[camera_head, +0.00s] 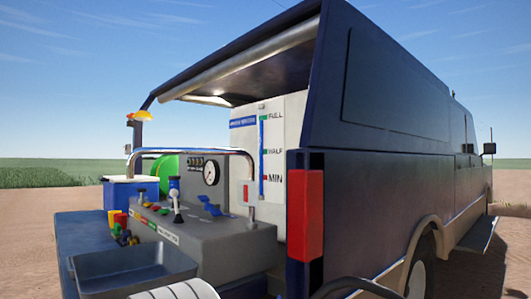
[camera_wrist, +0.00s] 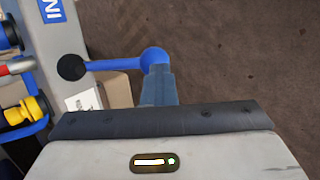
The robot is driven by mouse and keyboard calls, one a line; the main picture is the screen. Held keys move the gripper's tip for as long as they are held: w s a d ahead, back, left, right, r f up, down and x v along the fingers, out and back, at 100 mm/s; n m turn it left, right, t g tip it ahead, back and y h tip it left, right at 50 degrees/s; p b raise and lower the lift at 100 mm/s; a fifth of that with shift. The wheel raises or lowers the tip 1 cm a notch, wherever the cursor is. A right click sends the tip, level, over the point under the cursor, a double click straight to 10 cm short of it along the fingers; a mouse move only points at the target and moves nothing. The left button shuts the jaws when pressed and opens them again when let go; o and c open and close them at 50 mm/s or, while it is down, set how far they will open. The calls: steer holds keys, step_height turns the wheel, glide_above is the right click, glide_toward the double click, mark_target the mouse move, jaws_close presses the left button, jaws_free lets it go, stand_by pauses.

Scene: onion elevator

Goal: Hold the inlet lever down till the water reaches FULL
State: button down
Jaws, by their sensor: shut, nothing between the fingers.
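In the wrist view, the inlet lever (camera_wrist: 112,65) is a blue bar running from a black hub to a blue ball end, beside a partly seen blue label reading "IN". My gripper (camera_wrist: 158,72) is shut and empty, its fingertips at the ball end; I cannot tell whether they press on it. In the head view, the tank (camera_head: 291,106) carries a vertical gauge (camera_head: 262,165) marked FULL, HALF and MIN. My gripper is not visible in the head view.
A grey console (camera_head: 215,240) with several small levers and a round dial (camera_head: 211,173) stands at the van's open rear. A grey tray (camera_head: 130,270) is in front.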

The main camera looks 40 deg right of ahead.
steer(key=shift+s+d+f, duration=0.1)
steer(key=shift+s+f, duration=0.15)
steer(key=p+v, duration=0.5)
steer(key=v, duration=0.9)
steer(key=shift+w+a, duration=0.25)
steer(key=shift+a, duration=0.3)
steer(key=shift+f, duration=0.15)
steer(key=s+a+r+t+y+p, duration=0.1)
steer(key=s+r+y+p, duration=0.1)
steer(key=s+r+p, duration=0.3)
steer(key=s+a+r+t+y+p, duration=0.2)
steer(key=s+r+p, duration=0.3)
steer(key=r+p, duration=0.6)
steer(key=s+a+r+t+y+p, duration=0.1)
steer(key=s+r+p, duration=0.4)
steer(key=r, duration=1.1)
steer(key=t+y+p, duration=0.1)
steer(key=y+p, duration=0.1)
steer(key=p, duration=0.1)
steer(key=shift+a+n+p, duration=0.3)
steer(key=shift+n, duration=0.1)
